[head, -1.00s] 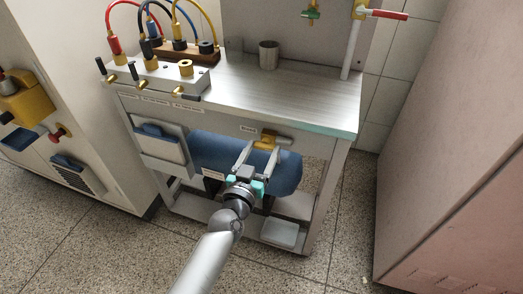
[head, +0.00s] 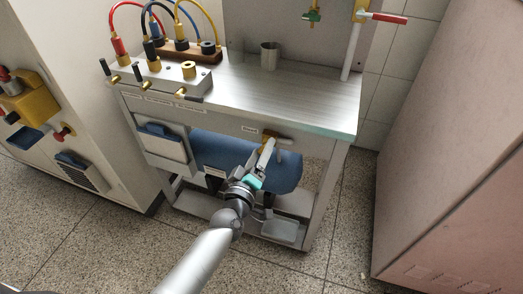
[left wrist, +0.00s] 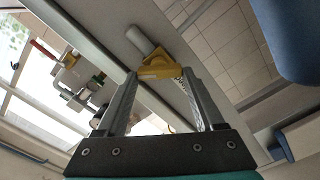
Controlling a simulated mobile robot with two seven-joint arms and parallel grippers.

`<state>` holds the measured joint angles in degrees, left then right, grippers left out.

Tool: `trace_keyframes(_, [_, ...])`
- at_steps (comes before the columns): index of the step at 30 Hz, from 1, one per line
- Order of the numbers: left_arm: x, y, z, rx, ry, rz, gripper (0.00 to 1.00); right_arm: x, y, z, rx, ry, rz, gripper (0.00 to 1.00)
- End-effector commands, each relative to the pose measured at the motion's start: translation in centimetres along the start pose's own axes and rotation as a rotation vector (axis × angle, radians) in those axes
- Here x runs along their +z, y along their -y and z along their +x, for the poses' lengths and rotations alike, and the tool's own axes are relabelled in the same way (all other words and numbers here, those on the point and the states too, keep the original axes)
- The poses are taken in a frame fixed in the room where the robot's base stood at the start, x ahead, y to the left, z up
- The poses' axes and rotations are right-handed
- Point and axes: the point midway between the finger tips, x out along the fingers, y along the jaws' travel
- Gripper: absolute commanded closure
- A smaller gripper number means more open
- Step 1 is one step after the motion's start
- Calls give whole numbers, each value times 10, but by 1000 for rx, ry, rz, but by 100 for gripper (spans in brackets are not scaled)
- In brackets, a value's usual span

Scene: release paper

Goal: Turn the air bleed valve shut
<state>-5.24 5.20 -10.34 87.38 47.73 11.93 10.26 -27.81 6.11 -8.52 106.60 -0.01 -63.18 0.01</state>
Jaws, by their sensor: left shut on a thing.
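The air bleed valve, with its yellow part (head: 266,136) and a short grey stub, sits under the front edge of the steel bench, beside a small label. The yellow part (left wrist: 160,68) also shows in the left wrist view, with the grey stub (left wrist: 139,40) next to it. My left gripper (head: 270,146) is shut on the yellow part, its fingers on either side of it. It comes from below and is rolled over. The gripper (left wrist: 159,77) partly hides the valve in the head view. My right gripper is not in view.
A blue tank (head: 220,152) lies under the bench, close behind my left arm. The bench top (head: 300,98) carries a metal cup (head: 270,55) and a valve block with hoses. A pipe with a red lever (head: 388,17) stands at the right. Cabinets flank both sides; the floor between is open.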

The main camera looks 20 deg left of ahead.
Motion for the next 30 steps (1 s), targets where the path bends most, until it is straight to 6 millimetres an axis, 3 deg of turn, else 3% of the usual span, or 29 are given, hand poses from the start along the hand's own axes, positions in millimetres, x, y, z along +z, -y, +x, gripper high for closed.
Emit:
trace_keyframes(15, [1, 2, 0, 0, -1, -455, 86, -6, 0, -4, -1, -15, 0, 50])
trace_keyframes(30, [1, 3, 0, 0, 0, -650, 86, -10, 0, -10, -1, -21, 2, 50])
